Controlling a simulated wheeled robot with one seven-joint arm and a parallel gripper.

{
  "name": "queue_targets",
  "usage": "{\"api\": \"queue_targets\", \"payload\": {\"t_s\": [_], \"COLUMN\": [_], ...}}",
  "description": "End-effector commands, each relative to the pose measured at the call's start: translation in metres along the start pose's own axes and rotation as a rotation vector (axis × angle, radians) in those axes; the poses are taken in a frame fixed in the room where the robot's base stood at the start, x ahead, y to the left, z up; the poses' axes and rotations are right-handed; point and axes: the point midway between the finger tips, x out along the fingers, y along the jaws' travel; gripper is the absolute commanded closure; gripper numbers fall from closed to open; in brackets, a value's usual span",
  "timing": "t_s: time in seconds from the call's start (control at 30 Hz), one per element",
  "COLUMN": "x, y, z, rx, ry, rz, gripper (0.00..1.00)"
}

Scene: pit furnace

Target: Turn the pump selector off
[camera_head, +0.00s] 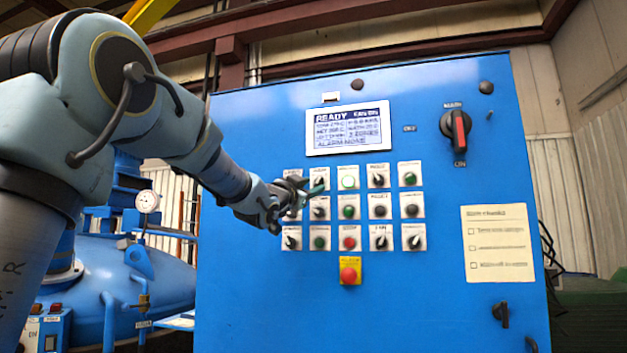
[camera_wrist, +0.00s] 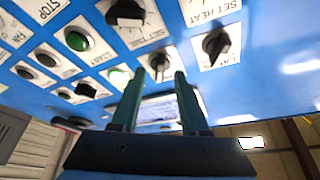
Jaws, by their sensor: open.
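The blue control panel carries rows of small switches and buttons on white plates. My gripper (camera_head: 312,187) is at the upper left of these rows in the head view and hides part of the plates there. In the wrist view my gripper (camera_wrist: 157,80) is open, its two green fingers pointing at the panel. A small black selector knob (camera_wrist: 160,64) shows between and just beyond the fingertips; I cannot tell whether they touch it. Its label is not readable. The small labels are too blurred in the head view to tell which switch is the pump selector.
A display (camera_head: 347,128) reading READY is above the switches. A red emergency button (camera_head: 348,275) on a yellow plate is below them. A large red-and-black main switch (camera_head: 458,127) is at right. Neighbouring knobs (camera_wrist: 214,44) stand close to the fingers.

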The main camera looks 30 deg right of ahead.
Motion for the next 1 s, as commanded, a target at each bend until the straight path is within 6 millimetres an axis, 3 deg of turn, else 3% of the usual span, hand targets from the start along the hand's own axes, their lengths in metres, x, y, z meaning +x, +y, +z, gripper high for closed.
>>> {"api": "queue_targets", "payload": {"t_s": [0.2, 0.5, 0.9, 1.0], "x": [0.019, 0.021, 0.021, 0.021], "y": [-0.001, 0.0, 0.0, 0.0], "z": [0.0, 0.001, 0.001, 0.001], "rx": [0.001, 0.001, 0.001, 0.001], "ry": [-0.001, -0.001, -0.001, -0.001], "rz": [0.0, -0.001, -0.001, -0.001], "gripper": [0.55, 0.55, 0.99, 1.0]}}
